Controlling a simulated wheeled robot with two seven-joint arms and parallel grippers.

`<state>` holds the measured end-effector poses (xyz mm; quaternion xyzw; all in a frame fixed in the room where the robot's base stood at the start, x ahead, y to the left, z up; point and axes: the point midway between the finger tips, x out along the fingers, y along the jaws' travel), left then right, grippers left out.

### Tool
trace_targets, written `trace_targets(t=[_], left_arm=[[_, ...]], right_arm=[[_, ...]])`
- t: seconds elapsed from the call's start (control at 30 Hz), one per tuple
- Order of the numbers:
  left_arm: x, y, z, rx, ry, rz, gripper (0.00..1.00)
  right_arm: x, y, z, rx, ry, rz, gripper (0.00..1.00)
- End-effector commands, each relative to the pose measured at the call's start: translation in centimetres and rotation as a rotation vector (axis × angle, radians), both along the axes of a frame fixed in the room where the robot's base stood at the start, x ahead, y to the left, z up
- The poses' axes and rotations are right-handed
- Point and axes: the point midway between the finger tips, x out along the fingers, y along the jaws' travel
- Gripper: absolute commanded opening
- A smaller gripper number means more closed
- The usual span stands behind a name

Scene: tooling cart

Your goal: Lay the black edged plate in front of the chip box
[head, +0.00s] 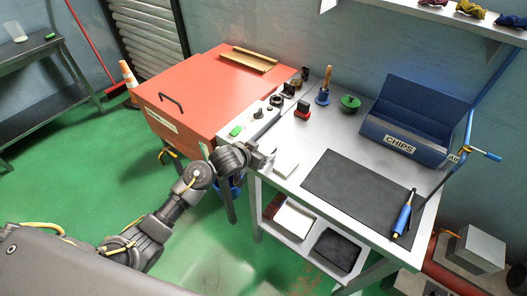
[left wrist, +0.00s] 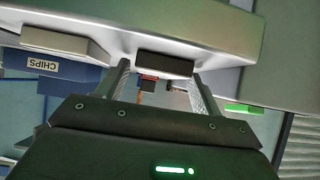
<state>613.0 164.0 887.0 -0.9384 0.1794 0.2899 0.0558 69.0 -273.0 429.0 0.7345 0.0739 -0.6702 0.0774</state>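A small pale plate (head: 285,168) lies near the left front edge of the white cart top in the head view. In the left wrist view, a black-edged plate (left wrist: 165,64) shows edge-on between the fingers of my left gripper (left wrist: 160,82). The fingers stand apart on either side of it; I cannot tell whether they touch it. A second plate with a pale edge (left wrist: 60,42) is beside it. In the head view my left gripper (head: 263,160) is at the plates' left side. The blue chip box (head: 372,133), labelled CHIPS, stands at the back right. My right gripper is not visible.
A dark mat (head: 351,185) lies in front of the chip box, with a blue-handled tool (head: 403,217) at its right end. A bell-like blue item (head: 323,95), a green knob (head: 350,103) and a red-and-black block (head: 303,111) stand behind. A red cabinet (head: 205,85) is left.

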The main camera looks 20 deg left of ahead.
Motion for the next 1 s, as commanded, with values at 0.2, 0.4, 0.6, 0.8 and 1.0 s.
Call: trace_targets(t=[0.2, 0.4, 0.6, 0.8, 1.0], left_arm=[[0.0, 0.0, 0.0, 0.0, 0.0, 0.0, 0.38], [0.0, 0.1, 0.0, 0.001, 0.0, 0.001, 0.11], [0.0, 0.1, 0.2, -0.002, -0.004, 0.001, 0.02], [0.1, 0.0, 0.8, -0.003, -0.005, -0.001, 0.02], [0.1, 0.0, 3.6, -0.003, -0.01, -0.001, 0.02]], right_arm=[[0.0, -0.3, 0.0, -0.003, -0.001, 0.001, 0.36], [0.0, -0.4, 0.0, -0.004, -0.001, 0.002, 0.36], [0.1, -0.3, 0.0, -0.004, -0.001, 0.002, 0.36], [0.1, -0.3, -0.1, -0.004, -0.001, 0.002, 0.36], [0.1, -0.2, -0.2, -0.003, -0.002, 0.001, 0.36]])
